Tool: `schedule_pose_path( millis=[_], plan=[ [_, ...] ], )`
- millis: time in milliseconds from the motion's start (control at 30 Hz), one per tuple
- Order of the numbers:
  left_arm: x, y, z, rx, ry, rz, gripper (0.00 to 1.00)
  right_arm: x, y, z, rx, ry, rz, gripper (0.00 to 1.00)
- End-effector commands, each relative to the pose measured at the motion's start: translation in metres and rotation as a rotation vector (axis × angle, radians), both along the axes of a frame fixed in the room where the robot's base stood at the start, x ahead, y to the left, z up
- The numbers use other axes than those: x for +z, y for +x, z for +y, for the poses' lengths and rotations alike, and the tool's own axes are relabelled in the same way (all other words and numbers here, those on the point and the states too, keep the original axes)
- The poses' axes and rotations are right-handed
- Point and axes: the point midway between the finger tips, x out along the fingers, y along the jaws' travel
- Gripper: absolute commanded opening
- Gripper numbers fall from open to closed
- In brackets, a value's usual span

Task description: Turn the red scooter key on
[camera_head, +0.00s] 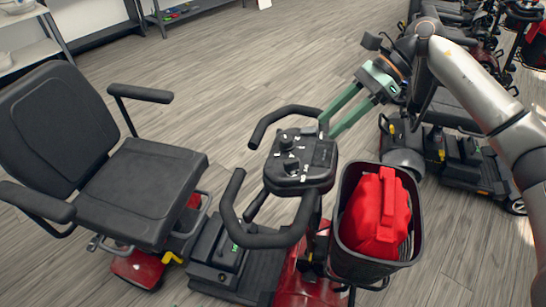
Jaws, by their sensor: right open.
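The red scooter (138,268) stands in the middle, with a black seat at left and red body panels low down. Its black control console (318,155) sits between the looped handlebars (236,215) and carries knobs and small markings. I cannot make out the key on the console at this size. My right gripper (329,125) comes in from the upper right. Its two green fingers are apart and empty, with their tips at the console's far right edge; I cannot tell whether they touch it. My left gripper is not in view.
More scooters (460,160) stand in rows at right. Shelves (30,55) line the upper left. The wooden floor (235,65) behind the scooter is clear.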

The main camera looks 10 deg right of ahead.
Motion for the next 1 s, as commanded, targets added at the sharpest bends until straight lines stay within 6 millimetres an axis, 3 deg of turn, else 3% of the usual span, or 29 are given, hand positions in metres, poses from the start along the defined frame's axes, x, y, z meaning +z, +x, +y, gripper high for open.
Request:
schedule_pose_path(
  millis=[167,700,1000],
  plan=[
    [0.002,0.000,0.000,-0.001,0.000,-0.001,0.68,-0.010,-0.002,0.007,0.007,-0.013,-0.001,0.50],
    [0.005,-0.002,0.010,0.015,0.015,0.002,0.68,-0.077,-0.009,0.077,0.006,-0.009,-0.001,0.50],
    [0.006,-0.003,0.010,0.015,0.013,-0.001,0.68,-0.087,-0.010,0.086,0.003,-0.009,-0.002,0.50]
  ],
)
